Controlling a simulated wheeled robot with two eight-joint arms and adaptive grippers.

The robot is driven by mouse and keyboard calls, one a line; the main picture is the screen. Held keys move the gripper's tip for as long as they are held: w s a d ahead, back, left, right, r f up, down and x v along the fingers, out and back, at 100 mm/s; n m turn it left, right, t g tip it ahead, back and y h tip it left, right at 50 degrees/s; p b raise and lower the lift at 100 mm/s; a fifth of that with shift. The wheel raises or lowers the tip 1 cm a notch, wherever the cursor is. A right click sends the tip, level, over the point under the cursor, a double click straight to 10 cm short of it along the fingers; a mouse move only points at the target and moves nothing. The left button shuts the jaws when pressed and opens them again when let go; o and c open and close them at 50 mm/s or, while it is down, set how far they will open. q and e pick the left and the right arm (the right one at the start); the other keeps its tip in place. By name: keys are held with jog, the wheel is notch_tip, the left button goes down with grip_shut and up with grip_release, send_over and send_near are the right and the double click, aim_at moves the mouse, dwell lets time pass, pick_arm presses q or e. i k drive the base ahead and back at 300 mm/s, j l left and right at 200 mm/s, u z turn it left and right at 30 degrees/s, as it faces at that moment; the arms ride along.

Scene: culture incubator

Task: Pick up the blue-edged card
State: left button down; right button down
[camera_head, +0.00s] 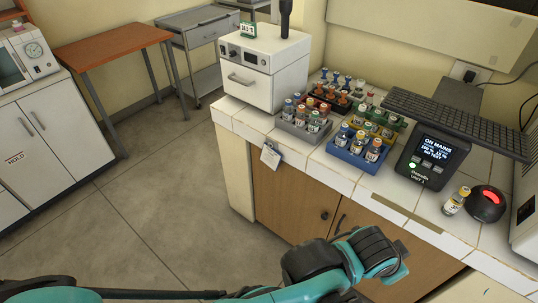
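A small pale card or tag (270,155) hangs at the front edge of the white-tiled counter (338,169), above the wooden cabinet doors. It is too small for me to make out a blue edge on it. No other card with a blue edge stands out. Teal and dark links of my arms cross the bottom of the view, well below and apart from the tag. I cannot make out the fingers of either gripper.
On the counter stand a white incubator box (266,68), a grey vial rack (290,128), a blue vial rack (345,153), a display unit (432,155), a lone vial (455,201) and a red-lit device (488,204). An orange-topped table (112,44) stands at left. The floor between is clear.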

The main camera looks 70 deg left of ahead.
aim_at(271, 157)
jog(key=u, duration=0.4)
jog(key=i+u, duration=0.1)
jog(key=u, duration=1.2)
jog(key=i+l+u, duration=0.1)
jog(key=u, duration=0.7)
jog(key=k+l+z, duration=0.1)
jog(key=l, duration=0.25)
jog(key=k+l+z, duration=0.1)
jog(key=l, duration=0.3)
